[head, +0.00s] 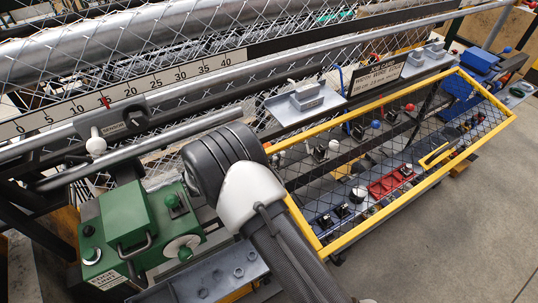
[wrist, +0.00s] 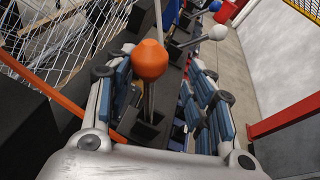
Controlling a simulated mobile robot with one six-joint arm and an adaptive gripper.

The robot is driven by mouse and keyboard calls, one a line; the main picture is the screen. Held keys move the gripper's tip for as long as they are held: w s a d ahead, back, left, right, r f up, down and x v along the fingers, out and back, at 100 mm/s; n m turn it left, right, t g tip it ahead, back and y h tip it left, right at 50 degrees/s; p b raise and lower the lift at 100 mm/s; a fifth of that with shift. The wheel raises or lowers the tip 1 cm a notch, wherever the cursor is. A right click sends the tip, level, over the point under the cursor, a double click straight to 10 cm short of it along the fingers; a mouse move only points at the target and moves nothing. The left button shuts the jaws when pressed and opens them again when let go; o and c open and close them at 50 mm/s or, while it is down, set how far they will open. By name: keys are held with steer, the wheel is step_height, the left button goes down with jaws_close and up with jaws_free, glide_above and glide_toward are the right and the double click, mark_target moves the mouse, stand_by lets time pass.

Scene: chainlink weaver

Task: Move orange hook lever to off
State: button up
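In the wrist view the orange lever knob (wrist: 150,60) is egg-shaped, on a thin metal stem rising from a dark slotted base (wrist: 150,128). My gripper (wrist: 164,85) is open, with blue-padded fingers on either side of the lever. The knob is closer to the left finger, and a gap shows between it and the right finger. I cannot tell whether the left finger touches it. In the head view my arm hides the gripper. A small orange spot (head: 267,145) shows at the arm's right edge, too small to identify surely. No on or off marking is readable.
A white-ball lever (wrist: 218,32) and blue and red parts lie beyond the right finger. An orange strip (wrist: 50,94) and wire mesh (wrist: 60,35) lie left. The head view shows a yellow-framed mesh guard (head: 405,105), a red tray (head: 391,183) and a green machine (head: 135,225).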

step_height(320, 180, up, 10)
stand_by(0.5)
stand_by(0.4)
